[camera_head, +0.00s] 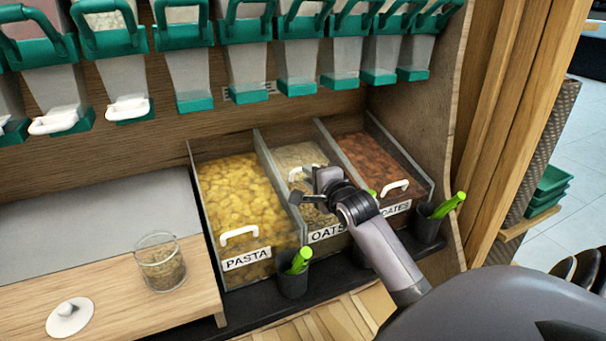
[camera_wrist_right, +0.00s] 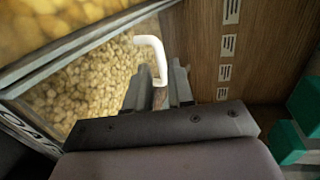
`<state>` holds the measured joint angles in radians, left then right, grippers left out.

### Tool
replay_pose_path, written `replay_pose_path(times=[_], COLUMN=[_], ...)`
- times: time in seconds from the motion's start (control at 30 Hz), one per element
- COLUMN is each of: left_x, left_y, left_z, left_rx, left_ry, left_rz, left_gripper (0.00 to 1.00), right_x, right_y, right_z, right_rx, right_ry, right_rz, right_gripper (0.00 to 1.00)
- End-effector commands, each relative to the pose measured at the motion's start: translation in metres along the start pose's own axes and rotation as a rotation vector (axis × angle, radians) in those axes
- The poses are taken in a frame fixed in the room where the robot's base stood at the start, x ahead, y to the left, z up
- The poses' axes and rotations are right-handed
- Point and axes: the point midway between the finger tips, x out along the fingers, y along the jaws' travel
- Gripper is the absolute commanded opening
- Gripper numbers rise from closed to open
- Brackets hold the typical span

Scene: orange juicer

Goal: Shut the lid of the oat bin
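The oat bin (camera_head: 298,153) is the middle one of three bins, with an OATS label (camera_head: 327,234) on its front. Its white lid handle (camera_head: 305,172) shows farther back than the handles of the neighbouring bins, so the lid looks raised; the clear lid panel is hard to make out. My right gripper (camera_head: 309,186) is over the oat bin at this handle. In the right wrist view the fingers (camera_wrist_right: 160,88) are apart, and the lower end of the white handle (camera_wrist_right: 151,50) shows between them. Contact cannot be told. My left gripper is out of view.
The pasta bin (camera_head: 235,190) stands left and the dates bin (camera_head: 372,155) right, their handles near the front. Cups with green-handled scoops (camera_head: 293,280) stand in front. A glass jar (camera_head: 160,262) and white lid (camera_head: 69,318) are on the left counter. Dispensers (camera_head: 247,65) hang above.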

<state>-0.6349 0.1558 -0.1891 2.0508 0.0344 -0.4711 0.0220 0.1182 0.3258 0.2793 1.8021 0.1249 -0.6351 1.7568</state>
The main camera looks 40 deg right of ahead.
Motion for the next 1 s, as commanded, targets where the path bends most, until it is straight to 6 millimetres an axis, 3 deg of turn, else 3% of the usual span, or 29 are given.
replay_pose_path(times=[0.3, 0.73, 0.8, 1.0], left_x=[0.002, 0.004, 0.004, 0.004], left_y=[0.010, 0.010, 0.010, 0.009], left_z=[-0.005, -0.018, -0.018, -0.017], left_rx=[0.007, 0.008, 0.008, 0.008], left_ry=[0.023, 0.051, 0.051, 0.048], left_rz=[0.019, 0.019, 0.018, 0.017], left_gripper=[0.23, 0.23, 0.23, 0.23], right_x=[0.036, 0.042, 0.042, 0.041], right_y=[0.001, 0.000, 0.000, 0.001], right_z=[0.000, 0.000, 0.000, 0.000], right_rx=[0.000, -0.001, -0.001, 0.000], right_ry=[0.000, -0.001, -0.001, -0.001], right_rz=[0.000, 0.000, 0.000, 0.000], right_gripper=[0.22, 0.22, 0.00, 0.00])
